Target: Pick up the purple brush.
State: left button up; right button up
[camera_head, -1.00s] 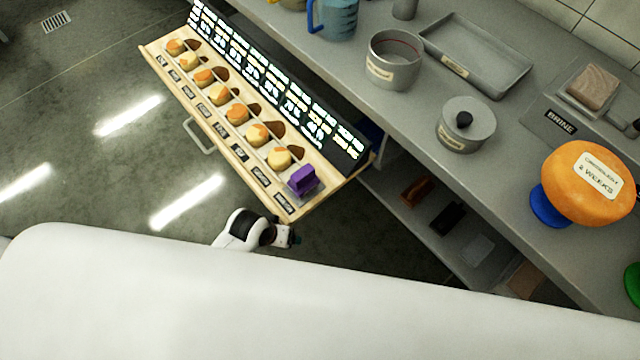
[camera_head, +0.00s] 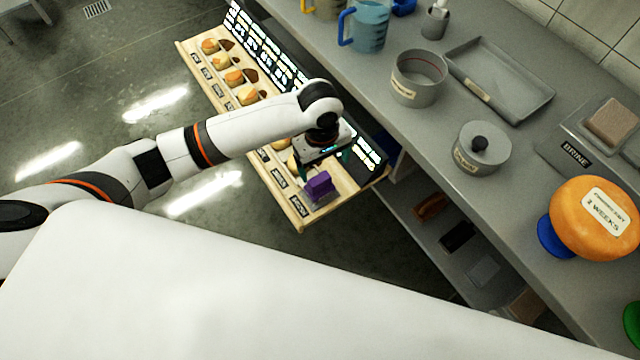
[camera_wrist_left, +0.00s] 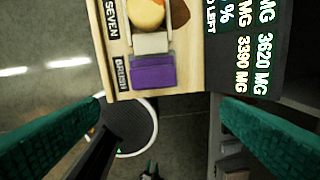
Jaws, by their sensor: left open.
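The purple brush (camera_head: 319,186) rests at the near right end of a wooden display tray (camera_head: 300,220). In the left wrist view the purple brush (camera_wrist_left: 153,73) lies at the upper middle, beside a label reading BRUSH. My left gripper (camera_head: 325,160) is over the tray, just behind and above the brush, pointing down. Its green fingers (camera_wrist_left: 160,140) stand wide apart in the wrist view, with nothing between them; the brush appears beyond their tips. The left arm hides the middle of the tray. My right gripper does not show.
Several small cheeses (camera_head: 234,78) stand in a row on the tray, before a dark lettered board (camera_head: 262,47). A grey counter to the right holds a pot (camera_head: 418,78), a lidded pot (camera_head: 481,148), a shallow tray (camera_head: 500,80) and an orange cheese wheel (camera_head: 597,218).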

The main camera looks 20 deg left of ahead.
aim_at(319, 179)
pick_arm(q)
jog(key=shift+w+a+r+n, duration=0.3)
jog(key=shift+a+r+n, duration=0.1)
jog(key=shift+a, duration=0.1)
jog(key=shift+a+y, duration=0.15)
jog(key=shift+y, duration=0.15)
notch_tip(319, 179, down, 12)
jog(key=shift+r+p, duration=0.1)
jog(key=shift+p, duration=0.45)
